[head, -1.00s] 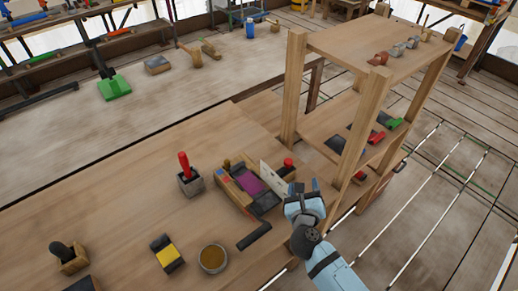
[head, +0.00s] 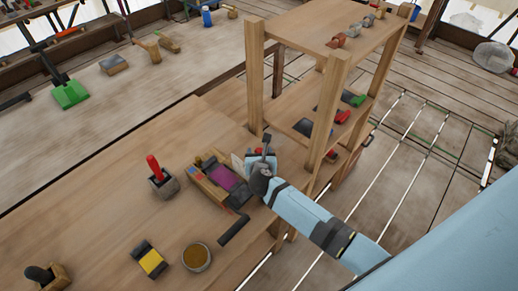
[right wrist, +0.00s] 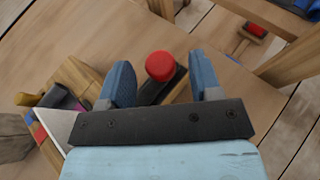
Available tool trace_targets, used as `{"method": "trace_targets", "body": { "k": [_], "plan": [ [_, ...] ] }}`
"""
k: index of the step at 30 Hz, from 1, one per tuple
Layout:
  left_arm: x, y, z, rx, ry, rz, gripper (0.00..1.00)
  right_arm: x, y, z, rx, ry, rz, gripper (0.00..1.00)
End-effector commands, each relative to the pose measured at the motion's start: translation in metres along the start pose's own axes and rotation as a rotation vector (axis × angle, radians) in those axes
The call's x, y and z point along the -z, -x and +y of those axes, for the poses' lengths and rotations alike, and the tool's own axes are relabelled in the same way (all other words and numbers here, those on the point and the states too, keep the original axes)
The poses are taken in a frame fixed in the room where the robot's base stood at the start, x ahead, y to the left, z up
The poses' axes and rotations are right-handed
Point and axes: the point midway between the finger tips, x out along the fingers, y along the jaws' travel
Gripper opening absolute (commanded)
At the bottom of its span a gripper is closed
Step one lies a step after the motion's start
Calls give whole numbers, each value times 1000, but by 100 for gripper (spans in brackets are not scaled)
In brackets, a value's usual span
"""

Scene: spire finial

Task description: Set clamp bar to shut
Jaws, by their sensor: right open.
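A dark bar (right wrist: 163,90) with a round red knob (right wrist: 160,66), which looks like the clamp bar, shows in the right wrist view. My right gripper (right wrist: 162,82) is open, with one blue finger on each side of the knob and a gap to each. In the head view my right gripper (head: 262,152) is at the right end of a wooden fixture (head: 207,187) with a purple piece (head: 221,177) in it. A pale plate (head: 239,164) stands at that end. My left gripper is not in view.
A wooden shelf (head: 335,45) with posts rises just behind and right of my right gripper. A cup with a red handle (head: 162,181), a yellow-black block (head: 149,260), a round bowl (head: 197,257) and a dark bar (head: 236,229) lie on the bench.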

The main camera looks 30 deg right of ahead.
Motion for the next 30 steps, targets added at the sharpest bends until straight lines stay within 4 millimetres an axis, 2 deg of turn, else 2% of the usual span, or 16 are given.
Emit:
{"method": "trace_targets", "body": {
  "k": [6, 16, 21, 24, 30],
  "plan": [
    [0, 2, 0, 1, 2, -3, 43, 0, -21, 1, -1, 1, 0, 58],
    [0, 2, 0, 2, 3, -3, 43, 0, -24, 0, -1, 1, 0, 58],
    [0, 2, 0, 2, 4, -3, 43, 0, -24, 0, -1, 1, 0, 19],
    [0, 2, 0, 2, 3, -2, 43, 0, -24, 0, -1, 1, 0, 0],
    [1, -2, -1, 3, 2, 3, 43, 1, -26, 6, -1, -1, 0, 0]
  ]
}}
